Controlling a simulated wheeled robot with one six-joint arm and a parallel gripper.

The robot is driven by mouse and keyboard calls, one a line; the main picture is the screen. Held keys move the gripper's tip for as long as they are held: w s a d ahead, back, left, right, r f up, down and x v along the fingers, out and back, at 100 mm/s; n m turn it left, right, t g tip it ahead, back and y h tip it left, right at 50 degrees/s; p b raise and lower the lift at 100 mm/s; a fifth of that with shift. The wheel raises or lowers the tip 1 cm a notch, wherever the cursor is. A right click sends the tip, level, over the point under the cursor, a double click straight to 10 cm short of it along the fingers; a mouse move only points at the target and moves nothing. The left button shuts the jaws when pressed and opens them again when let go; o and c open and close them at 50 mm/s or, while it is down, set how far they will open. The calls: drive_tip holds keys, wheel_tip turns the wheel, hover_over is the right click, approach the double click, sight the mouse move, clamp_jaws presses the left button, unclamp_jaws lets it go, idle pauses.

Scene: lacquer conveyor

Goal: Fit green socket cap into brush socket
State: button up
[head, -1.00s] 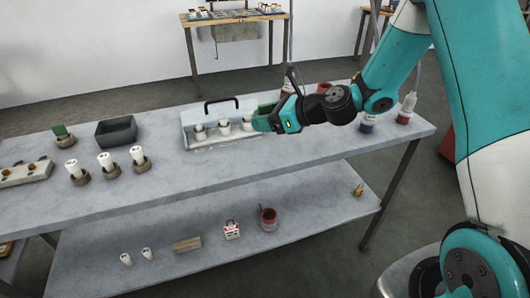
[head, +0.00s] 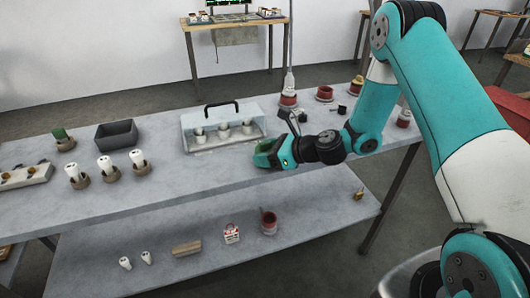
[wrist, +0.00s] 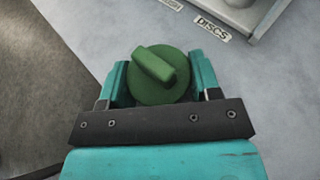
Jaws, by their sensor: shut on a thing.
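My gripper (wrist: 160,82) is shut on the green socket cap (wrist: 158,88), a round green disc with a raised bar handle, seen from above between the two teal fingers. In the head view my gripper (head: 272,156) is low over the table's front part, right of and in front of the clear case, and the cap (head: 263,159) shows partly at its tip. Whether it touches the tabletop I cannot tell. I cannot tell which thing is the brush socket. A similar green piece (head: 60,133) stands in a brown ring holder at the far left.
The clear case (head: 184,140) with a black handle holds several white pieces. A grey bin (head: 117,133) and white cylinders (head: 104,162) in brown rings stand left. Red-based containers (head: 288,101) stand at the back right. In the wrist view a "DISCS" label (wrist: 212,26) lies near the case edge.

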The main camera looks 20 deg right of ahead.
drive_tip(key=shift+f, duration=0.15)
drive_tip(key=o, duration=0.9)
drive_tip(key=shift+f+b, duration=0.1)
drive_tip(key=shift+b, duration=0.2)
drive_tip(key=b+v, duration=0.1)
drive_tip(key=v, duration=1.6)
drive_tip(key=s+a+r+n+g+h, duration=0.1)
drive_tip(key=s+a+r+n+g, duration=0.3)
drive_tip(key=a+n, duration=0.45)
drive_tip(key=s+a+r+n+g+h, duration=0.1)
drive_tip(key=s+a+r+n+g, duration=0.3)
drive_tip(key=n, duration=0.7)
drive_tip(key=s+a+r+n+g+h+p, duration=0.1)
drive_tip(key=s+a+r+n+h+p, duration=0.3)
drive_tip(key=s+r+n, duration=0.5)
drive_tip(key=s+n, duration=0.3)
drive_tip(key=n, duration=0.2)
